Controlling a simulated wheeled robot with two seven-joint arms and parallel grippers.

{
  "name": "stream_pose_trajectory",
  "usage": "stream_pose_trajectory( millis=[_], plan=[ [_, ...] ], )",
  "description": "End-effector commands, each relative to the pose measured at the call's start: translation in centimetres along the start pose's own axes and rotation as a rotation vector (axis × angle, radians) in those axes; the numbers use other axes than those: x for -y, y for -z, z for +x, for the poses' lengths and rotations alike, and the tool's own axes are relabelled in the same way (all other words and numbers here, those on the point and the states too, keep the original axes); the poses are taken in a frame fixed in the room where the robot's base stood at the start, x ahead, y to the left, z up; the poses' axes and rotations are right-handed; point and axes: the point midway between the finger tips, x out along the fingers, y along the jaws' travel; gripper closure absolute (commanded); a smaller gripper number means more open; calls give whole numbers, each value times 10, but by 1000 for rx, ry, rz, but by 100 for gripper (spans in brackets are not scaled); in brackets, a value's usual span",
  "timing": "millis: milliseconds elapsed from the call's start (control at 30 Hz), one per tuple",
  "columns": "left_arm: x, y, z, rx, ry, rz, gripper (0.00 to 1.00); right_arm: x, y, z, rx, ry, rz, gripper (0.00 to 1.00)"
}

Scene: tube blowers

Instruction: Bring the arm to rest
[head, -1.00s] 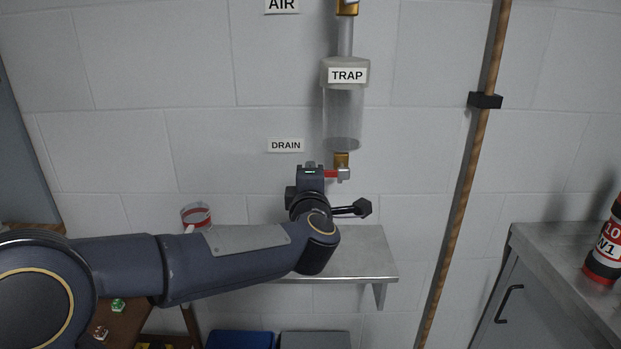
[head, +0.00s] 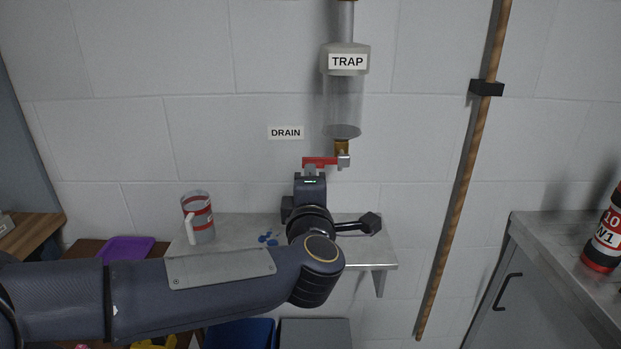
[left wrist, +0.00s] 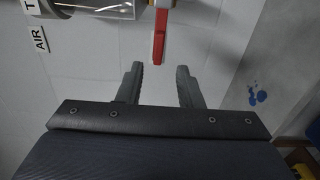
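My left arm (head: 215,275) reaches in from the left in the head view. Its gripper (left wrist: 160,82) is open and empty in the left wrist view, with the two fingers apart. The red drain handle (head: 320,161) lies level, just above the gripper in the head view. It also shows in the left wrist view (left wrist: 159,45), beyond the fingertips and apart from them. The clear trap (head: 343,105) hangs above the drain valve. In the head view the wrist hides the left fingertips. My right gripper is not in view.
A metal shelf (head: 375,255) is under the gripper. It carries a mug with red bands (head: 203,222) and a blue splash (head: 268,239). A cabinet (head: 545,290) with a red and black bottle (head: 606,235) stands at far right.

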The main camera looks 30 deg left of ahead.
Motion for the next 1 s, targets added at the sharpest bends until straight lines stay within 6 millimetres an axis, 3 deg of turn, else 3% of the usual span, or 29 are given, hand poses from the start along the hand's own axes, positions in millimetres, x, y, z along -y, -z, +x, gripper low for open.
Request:
stream_pose_trajectory(
  millis=[467, 667, 833, 1000],
  plan=[
    [-1, 0, 0, 3, -1, 2, 67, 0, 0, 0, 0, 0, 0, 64],
    [-17, -16, -9, 185, -30, 105, 67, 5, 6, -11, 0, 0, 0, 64],
    [-16, -43, -49, 545, -43, 390, 67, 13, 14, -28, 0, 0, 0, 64],
    [30, -43, -113, 900, 39, 749, 67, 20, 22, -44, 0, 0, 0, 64]
  ],
)
